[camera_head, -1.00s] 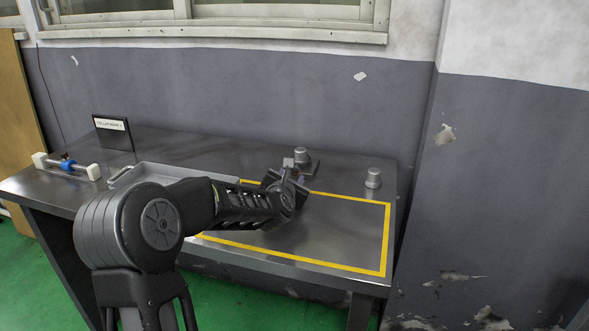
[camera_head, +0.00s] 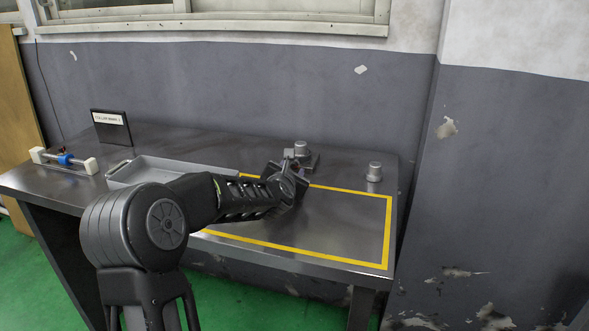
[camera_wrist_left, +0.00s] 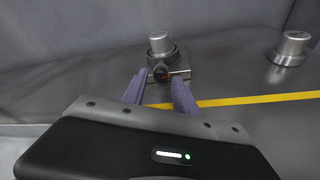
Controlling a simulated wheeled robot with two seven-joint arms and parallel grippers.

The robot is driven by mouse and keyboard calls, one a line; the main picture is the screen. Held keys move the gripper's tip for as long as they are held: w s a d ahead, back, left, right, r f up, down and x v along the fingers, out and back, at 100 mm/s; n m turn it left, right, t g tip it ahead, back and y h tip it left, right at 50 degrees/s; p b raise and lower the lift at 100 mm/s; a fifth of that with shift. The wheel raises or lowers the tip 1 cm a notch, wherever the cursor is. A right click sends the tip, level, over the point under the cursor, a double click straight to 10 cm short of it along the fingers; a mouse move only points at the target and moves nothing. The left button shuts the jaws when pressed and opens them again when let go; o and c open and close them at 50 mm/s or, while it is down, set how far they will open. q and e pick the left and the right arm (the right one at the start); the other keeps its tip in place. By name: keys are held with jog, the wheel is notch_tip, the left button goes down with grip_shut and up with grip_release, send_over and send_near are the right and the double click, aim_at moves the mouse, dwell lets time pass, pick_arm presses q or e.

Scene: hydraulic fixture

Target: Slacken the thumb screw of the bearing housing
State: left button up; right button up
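The bearing housing (camera_head: 301,150) is a grey metal block with a round cap at the back of the table; it also shows in the left wrist view (camera_wrist_left: 161,46). Its thumb screw (camera_wrist_left: 161,73), dark with an orange-red mark, faces the wrist camera. My left gripper (camera_head: 297,172) is in front of the housing. In the left wrist view its two purple-grey fingers (camera_wrist_left: 158,88) are spread apart, with the screw showing beyond and between their tips. I see nothing held between them. Whether the fingers touch the screw cannot be told. My right gripper is not in view.
A second metal cylinder (camera_head: 374,171) stands to the right. A yellow outline (camera_head: 387,230) marks the mostly bare table front. A grey tray (camera_head: 120,178) lies left, partly behind my arm. A shaft with a blue collar (camera_head: 65,159) and a sign (camera_head: 111,128) stand farther left.

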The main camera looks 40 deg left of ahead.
pick_arm(q)
jog(key=shift+s+d, duration=0.2)
jog(key=shift+s, duration=0.3)
jog(key=shift+w, duration=0.1)
jog(key=shift+w+a, duration=0.25)
jog(key=shift+w, duration=0.3)
jog(key=shift+w+a, duration=0.2)
jog(key=shift+w, duration=0.3)
jog(key=shift+c, duration=0.5)
grip_shut()
